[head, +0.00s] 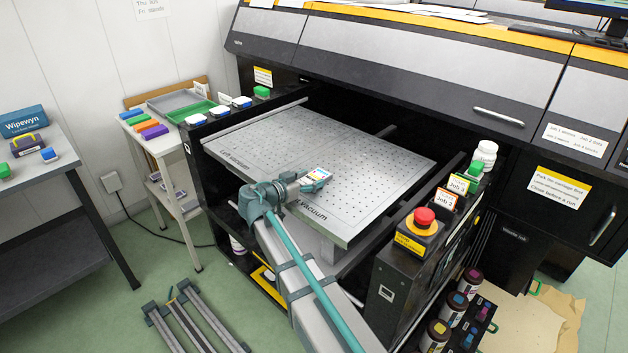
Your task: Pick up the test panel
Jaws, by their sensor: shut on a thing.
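The test panel (316,175) is a small white piece with coloured print. It shows at the end of my gripper (305,183), over the front middle of the perforated grey vacuum bed (380,150). My gripper is shut on the panel. The arm reaches in from the bottom of the view. The fingertips are small here and partly hidden by the panel and the wrist. I cannot tell whether the panel touches the bed or is held just above it.
A red emergency button (424,216) and labelled job holders (447,198) stand right of the bed. The printer cover (400,60) overhangs behind it. Ink bottles (454,308) stand low at the right. A side table (165,140) with trays is at the left. Most of the bed is clear.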

